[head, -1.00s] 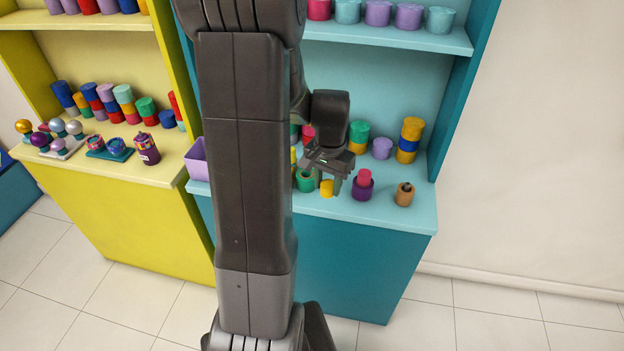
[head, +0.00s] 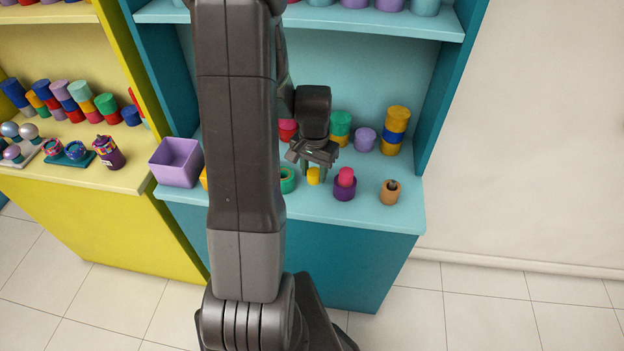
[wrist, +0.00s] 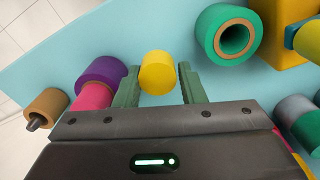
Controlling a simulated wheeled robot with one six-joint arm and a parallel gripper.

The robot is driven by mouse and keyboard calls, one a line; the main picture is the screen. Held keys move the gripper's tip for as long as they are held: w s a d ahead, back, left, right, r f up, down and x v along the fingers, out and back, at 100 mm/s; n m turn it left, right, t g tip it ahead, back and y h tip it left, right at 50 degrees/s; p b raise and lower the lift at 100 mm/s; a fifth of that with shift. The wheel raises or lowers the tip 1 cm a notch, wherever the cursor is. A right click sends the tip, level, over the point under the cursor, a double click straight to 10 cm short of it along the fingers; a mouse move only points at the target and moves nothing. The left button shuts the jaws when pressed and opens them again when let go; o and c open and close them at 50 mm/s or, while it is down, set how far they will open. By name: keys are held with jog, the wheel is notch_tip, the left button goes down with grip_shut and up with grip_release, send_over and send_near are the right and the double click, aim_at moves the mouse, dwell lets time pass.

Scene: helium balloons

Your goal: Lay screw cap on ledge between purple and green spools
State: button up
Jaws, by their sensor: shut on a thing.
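The screw cap, a short yellow cylinder (head: 313,176), sits between the fingers of my gripper (head: 308,168). In the wrist view the cap (wrist: 157,73) lies between the two green fingertips (wrist: 158,88), which are shut on it. The purple spool (head: 344,191) is to the right of the cap in the head view, with a pink piece on it. The green spool (head: 287,180) is to the left, partly behind my arm. The cap is over or on the light blue ledge (head: 365,209) between them; I cannot tell whether it touches the ledge.
A tan spool (head: 389,191) with a dark thing in it stands right of the purple one. Stacked cylinders (head: 396,130) and a lilac one (head: 364,139) stand behind. A lilac bin (head: 176,162) is at the ledge's left end. The ledge's front right is bare.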

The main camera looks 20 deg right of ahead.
aim_at(314, 189)
jog(key=shift+f, duration=2.05)
jog(key=shift+f, duration=0.2)
jog(key=o, duration=1.1)
notch_tip(314, 189, up, 12)
jog(key=shift+r, duration=0.2)
